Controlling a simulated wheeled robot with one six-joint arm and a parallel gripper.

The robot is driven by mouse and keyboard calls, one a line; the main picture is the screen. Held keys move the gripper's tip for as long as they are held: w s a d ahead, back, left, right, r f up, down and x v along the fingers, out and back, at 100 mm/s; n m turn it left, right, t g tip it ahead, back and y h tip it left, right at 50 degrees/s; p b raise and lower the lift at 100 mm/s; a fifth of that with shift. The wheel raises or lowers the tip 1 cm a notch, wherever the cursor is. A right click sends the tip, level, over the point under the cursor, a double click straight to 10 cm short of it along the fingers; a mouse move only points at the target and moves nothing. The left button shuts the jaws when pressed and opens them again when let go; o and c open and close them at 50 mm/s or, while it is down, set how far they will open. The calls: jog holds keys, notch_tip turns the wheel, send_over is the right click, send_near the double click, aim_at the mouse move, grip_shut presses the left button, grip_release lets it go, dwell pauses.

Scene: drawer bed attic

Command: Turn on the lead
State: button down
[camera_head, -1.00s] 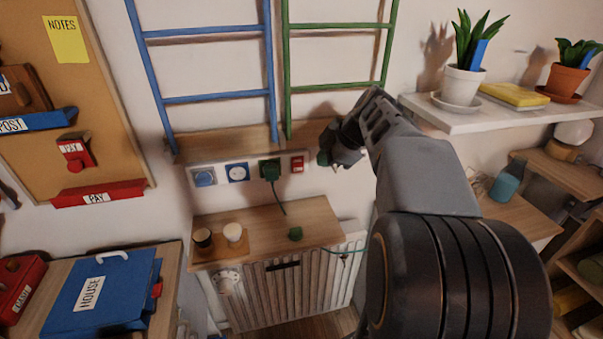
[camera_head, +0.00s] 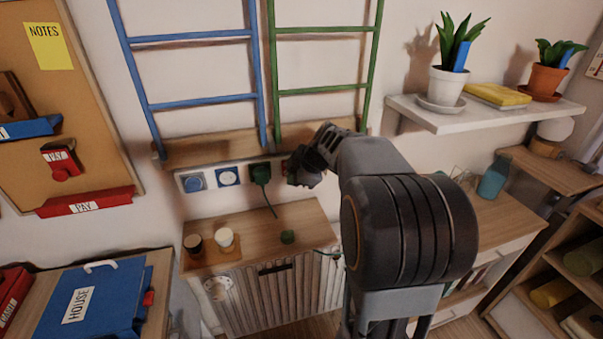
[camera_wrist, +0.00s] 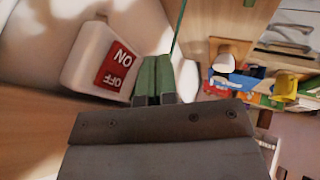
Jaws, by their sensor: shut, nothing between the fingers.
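The red rocker switch (camera_wrist: 115,67), marked ON and OFF, sits on the white end of the socket strip in the wrist view. I cannot tell which side is pressed in. My gripper (camera_wrist: 154,60) is shut and empty, its green fingertips close beside the switch; whether they touch it I cannot tell. In the head view my gripper (camera_head: 300,172) is at the right end of the strip (camera_head: 209,178) and hides most of the switch. A dark green plug (camera_head: 260,173) sits in the strip, and its lead (camera_head: 271,205) hangs down.
Below the strip is a wooden shelf (camera_head: 270,218) with two cups (camera_head: 224,240) and a small green object (camera_head: 287,237). A blue ladder (camera_head: 202,100) and a green ladder (camera_head: 324,90) stand above. A plant shelf (camera_head: 480,118) is at the right.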

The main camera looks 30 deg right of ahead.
aim_at(286, 174)
jog(key=shift+w+d+f, duration=0.1)
jog(key=shift+w+d, duration=0.1)
jog(key=shift+w, duration=0.55)
jog(key=shift+w+d+f, duration=0.1)
jog(key=shift+w+d, duration=0.05)
jog(key=shift+w, duration=0.55)
jog(key=shift+w+t+b, duration=0.2)
jog(key=shift+t+b, duration=0.1)
jog(key=shift+b, duration=0.65)
jog(key=shift+r, duration=0.25)
jog(key=shift+r, duration=0.6)
